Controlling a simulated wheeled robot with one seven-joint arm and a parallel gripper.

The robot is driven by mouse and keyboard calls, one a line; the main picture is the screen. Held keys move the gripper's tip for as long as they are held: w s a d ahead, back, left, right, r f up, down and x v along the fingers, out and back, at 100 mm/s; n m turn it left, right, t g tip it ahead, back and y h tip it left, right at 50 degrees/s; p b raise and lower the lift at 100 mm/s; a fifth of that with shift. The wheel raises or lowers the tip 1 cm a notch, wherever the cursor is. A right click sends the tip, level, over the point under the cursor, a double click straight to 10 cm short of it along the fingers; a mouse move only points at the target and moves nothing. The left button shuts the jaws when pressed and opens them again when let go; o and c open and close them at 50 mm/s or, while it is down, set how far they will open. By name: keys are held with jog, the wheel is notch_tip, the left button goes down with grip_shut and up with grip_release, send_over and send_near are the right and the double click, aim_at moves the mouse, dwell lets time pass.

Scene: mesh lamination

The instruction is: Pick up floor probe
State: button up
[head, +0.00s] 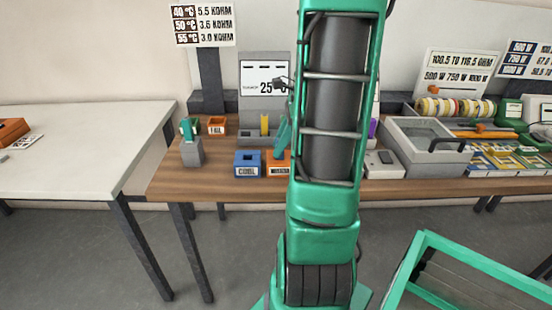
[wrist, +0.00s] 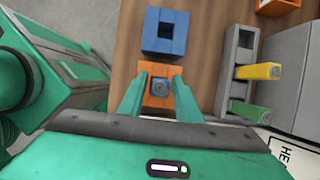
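An orange block (wrist: 148,103) sits below my gripper in the wrist view. A grey-blue peg-like piece (wrist: 158,88) stands in its middle; I cannot tell for sure whether it is the floor probe. My gripper (wrist: 160,77) is open, with one green finger on each side of this piece; contact is not clear. A grey holder (wrist: 227,98) to the right carries a yellow piece (wrist: 259,71) and a green piece (wrist: 251,112). In the head view, the orange block (head: 270,171) is partly hidden behind my arm.
A blue block marked COOL (head: 248,170) stands beside the orange one. An orange FAIL box (head: 217,127) and a grey stand (head: 192,153) with a green piece are at the left. A lidded grey box (head: 427,150) is at the right. The wooden tabletop's front left is clear.

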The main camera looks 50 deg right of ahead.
grip_shut()
jog(key=shift+r, duration=0.15)
